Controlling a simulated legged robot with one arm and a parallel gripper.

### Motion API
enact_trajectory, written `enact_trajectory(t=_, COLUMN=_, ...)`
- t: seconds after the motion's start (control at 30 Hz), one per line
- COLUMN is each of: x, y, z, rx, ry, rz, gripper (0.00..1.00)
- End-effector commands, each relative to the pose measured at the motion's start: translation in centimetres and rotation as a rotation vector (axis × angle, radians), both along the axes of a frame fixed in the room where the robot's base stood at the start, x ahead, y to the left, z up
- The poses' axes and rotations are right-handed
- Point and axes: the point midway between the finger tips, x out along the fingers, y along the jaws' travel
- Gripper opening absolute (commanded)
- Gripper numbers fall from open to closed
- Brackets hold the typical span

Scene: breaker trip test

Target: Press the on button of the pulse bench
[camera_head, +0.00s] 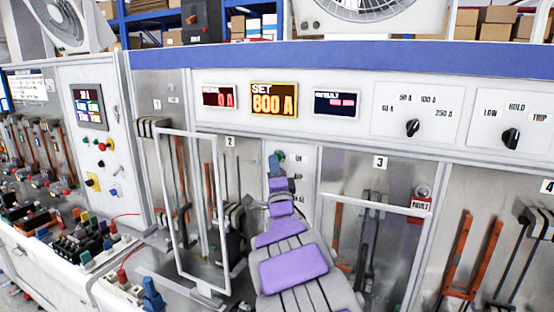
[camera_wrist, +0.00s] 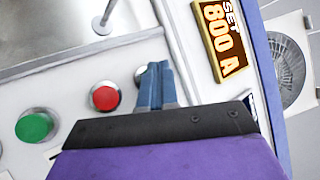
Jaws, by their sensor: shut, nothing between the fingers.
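The pulse bench's narrow button panel (camera_head: 302,190) stands right of bay 2, with small labels too blurred to read surely. In the wrist view a green button (camera_wrist: 35,127) is at the left, a red button (camera_wrist: 105,96) is beside it, and a pale round part (camera_wrist: 141,72) is partly hidden by my fingers. In the head view a dark green round part (camera_head: 281,156) shows at the panel's top; my arm hides the lower buttons. My gripper (camera_wrist: 155,85) is shut and empty, its blue fingertips by the pale part and right of the red button. Contact cannot be told.
The amber SET display (camera_head: 274,100) reads 800 A above the panel. A light door frame (camera_head: 187,210) stands open left of my arm. Rotary knobs (camera_head: 412,128) are at the right. A cluttered side bench (camera_head: 85,240) is at the left.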

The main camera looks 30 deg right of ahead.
Motion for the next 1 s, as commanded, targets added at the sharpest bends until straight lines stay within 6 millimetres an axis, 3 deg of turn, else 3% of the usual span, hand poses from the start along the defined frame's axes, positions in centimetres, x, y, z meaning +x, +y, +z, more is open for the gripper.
enact_trajectory(t=1.0, x=0.62, y=-0.80, z=0.04, rx=0.000, ry=0.000, rz=0.000, gripper=0.00)
